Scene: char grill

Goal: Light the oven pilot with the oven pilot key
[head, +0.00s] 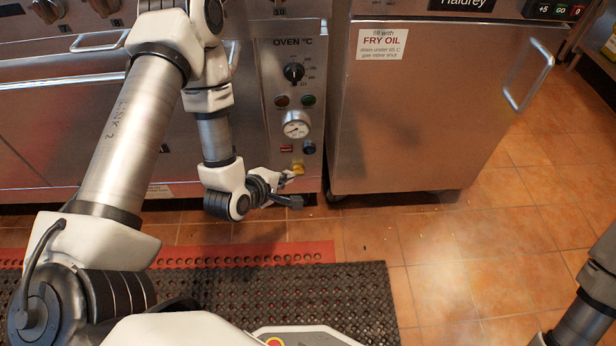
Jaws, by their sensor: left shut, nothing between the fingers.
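The oven control panel (293,90) is in the head view, upper middle, marked "OVEN °C", with a black dial (294,72) and a round gauge (297,124). Low on it are a red part (286,148), a dark blue-black knob (309,148) and a small yellow part (298,168). The yellow part may be the oven pilot key; it is too small to be sure. My left gripper (288,177) is at the panel's lower end, just below and left of the yellow part, shut and empty. I cannot tell whether it touches the yellow part. My right gripper is out of view.
The fryer cabinet (420,120) with a "FRY OIL" label stands right of the oven, past a narrow gap. A black perforated mat (330,290) with a red edge lies on the tiled floor. Open floor (460,250) lies to the right. My right arm shows at lower right.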

